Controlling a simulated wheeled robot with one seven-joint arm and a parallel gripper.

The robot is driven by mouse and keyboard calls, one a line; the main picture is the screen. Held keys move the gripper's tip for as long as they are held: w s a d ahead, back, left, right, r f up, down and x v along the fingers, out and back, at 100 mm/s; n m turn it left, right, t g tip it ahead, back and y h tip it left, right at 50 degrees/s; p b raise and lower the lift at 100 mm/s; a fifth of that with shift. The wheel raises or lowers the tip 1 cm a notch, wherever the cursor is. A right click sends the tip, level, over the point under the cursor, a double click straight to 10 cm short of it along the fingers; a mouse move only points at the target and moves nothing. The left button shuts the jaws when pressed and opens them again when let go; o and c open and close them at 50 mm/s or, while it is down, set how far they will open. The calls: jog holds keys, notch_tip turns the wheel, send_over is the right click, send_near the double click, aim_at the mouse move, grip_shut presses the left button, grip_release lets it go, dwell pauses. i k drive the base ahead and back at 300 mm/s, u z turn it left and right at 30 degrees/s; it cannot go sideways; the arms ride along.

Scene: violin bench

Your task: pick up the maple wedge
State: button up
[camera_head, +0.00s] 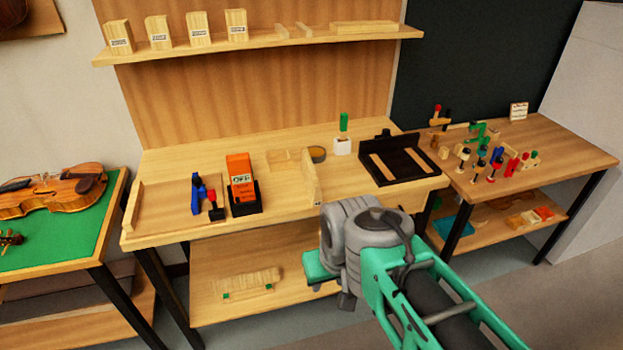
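I cannot tell for sure which piece is the maple wedge. Several pale wooden blocks with small labels stand in a row on the upper wall shelf; the leftmost block (119,37) and the rightmost block (236,27) have slanted or uneven tops. The labels are too small to read. Pale wooden billets (245,285) also lie on the bench's lower shelf, with small green marks near them. My arm reaches in from the lower right, its grey and green joint in front of the bench. The fingers of my gripper do not show.
The workbench (150,223) holds an orange sign block (240,175), a blue tool (197,193), an upright pale board (311,178) and a black tray (392,160). A violin (50,192) lies on a green-topped table at left. Clamps crowd the right table (575,150).

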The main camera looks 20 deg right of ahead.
aim_at(313, 185)
jog(key=u, duration=3.15)
jog(key=k, duration=0.65)
jog(key=z, duration=1.55)
jog(key=i, duration=0.5)
